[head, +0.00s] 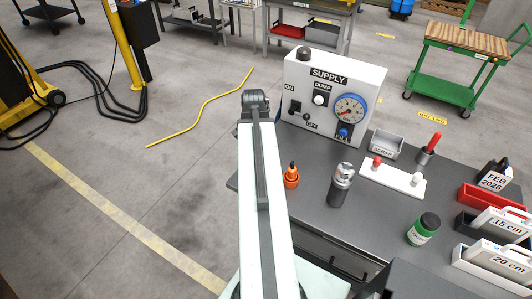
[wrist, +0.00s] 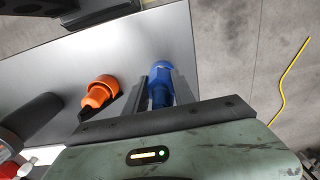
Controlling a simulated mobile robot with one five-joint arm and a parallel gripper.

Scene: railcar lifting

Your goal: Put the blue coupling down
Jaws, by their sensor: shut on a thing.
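The blue coupling (wrist: 160,72) shows in the wrist view between the two dark fingers of my gripper (wrist: 159,88), which is shut on it. The fingers hide part of its sides, and its lower end is hidden by my gripper's body. It is over the grey counter (wrist: 130,42), near the edge. I cannot tell whether it touches the counter. In the head view, my arm hides both coupling and gripper. An orange coupling (wrist: 101,90) lies left of my gripper in the wrist view; it also shows in the head view (head: 291,176), right of my arm.
On the counter are a supply box (head: 330,95) with a gauge, a dark cylinder with a silver top (head: 340,187), a white board with knobs (head: 393,178) and a green jar (head: 422,230). A yellow hose (head: 203,110) lies on the open floor to the left.

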